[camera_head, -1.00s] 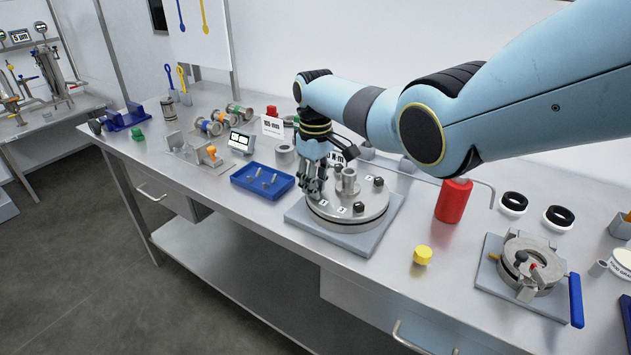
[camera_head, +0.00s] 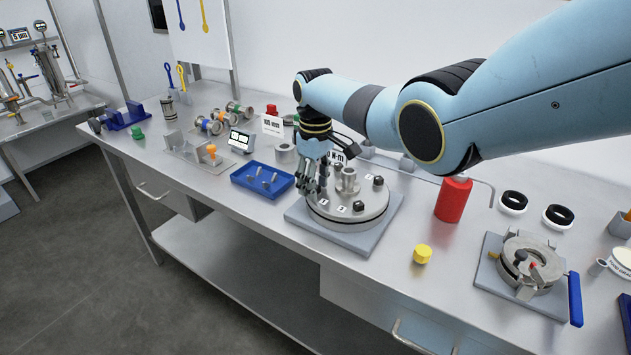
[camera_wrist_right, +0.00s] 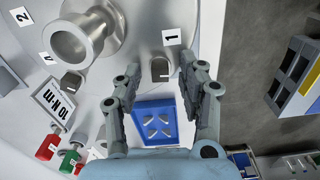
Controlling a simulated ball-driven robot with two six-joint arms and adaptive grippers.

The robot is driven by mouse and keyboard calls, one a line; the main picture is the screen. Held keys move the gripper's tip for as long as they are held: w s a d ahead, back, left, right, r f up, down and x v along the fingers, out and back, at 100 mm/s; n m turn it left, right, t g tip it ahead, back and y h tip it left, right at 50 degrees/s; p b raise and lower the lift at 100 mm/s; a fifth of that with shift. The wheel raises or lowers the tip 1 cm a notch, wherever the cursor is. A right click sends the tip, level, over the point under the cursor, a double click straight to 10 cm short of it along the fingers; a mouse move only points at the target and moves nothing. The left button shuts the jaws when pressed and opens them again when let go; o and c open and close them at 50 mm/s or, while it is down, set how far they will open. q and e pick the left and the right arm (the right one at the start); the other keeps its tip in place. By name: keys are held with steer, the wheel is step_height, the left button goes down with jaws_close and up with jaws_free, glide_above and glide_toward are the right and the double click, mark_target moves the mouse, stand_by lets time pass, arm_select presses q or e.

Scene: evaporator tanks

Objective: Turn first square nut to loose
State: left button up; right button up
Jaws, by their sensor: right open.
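A round metal flange plate (camera_head: 372,213) lies on a grey base on the bench, with a central pipe stub (camera_head: 347,181) and dark square nuts around its edge. In the right wrist view, the first square nut (camera_wrist_right: 160,68) stands beside the label "1" (camera_wrist_right: 172,37). My right gripper (camera_wrist_right: 157,72) is open, with one finger on each side of that nut and visible gaps; it is not closed on it. In the head view the right gripper (camera_head: 307,186) is over the plate's left edge and partly hides that nut. My left gripper is not in view.
A blue tray (camera_head: 247,186) with small metal pins lies left of the plate. A red cylinder (camera_head: 453,200) and a yellow cap (camera_head: 422,254) stand to its right. A clamp fixture with a blue handle (camera_head: 575,300) is farther right. The bench front is mostly clear.

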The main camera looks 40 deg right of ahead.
steer(key=shift+r, duration=0.1)
step_height(320, 180, up, 12)
stand_by(0.4)
stand_by(0.3)
